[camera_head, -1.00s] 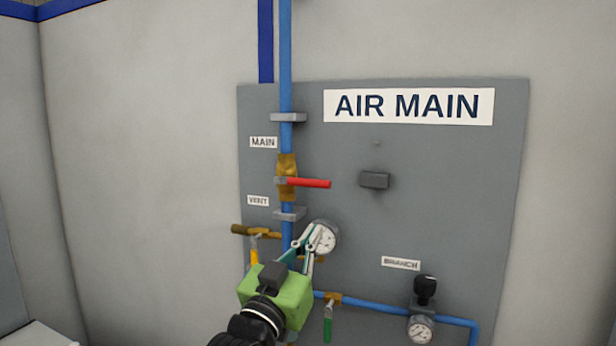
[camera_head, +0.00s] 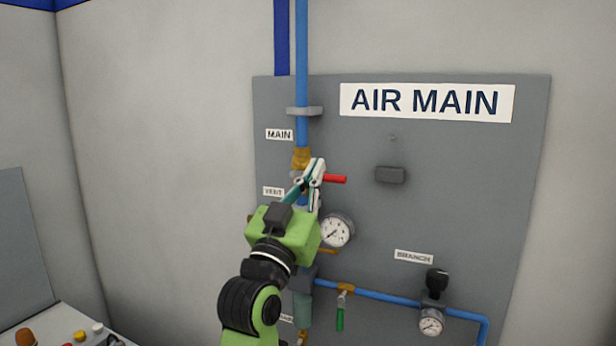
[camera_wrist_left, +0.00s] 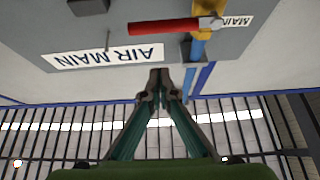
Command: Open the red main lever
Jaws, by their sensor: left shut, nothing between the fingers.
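The red main lever (camera_head: 335,179) sticks out level to the right from the brass valve (camera_head: 301,158) on the blue vertical pipe, near the MAIN label. My left gripper (camera_head: 318,163) is in front of the valve and hides the lever's inner part. Its fingers are shut and empty. In the left wrist view the whole red lever (camera_wrist_left: 163,27) shows above the shut fingertips (camera_wrist_left: 160,72), apart from them. I cannot tell from the head view whether the fingers touch the lever. My right gripper is in no view.
The grey panel (camera_head: 450,220) carries a pressure gauge (camera_head: 336,230) below the lever and a dark block (camera_head: 390,175) to its right. A green-handled valve (camera_head: 340,318) and a branch regulator (camera_head: 436,283) sit lower. The panel right of the lever is mostly clear.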

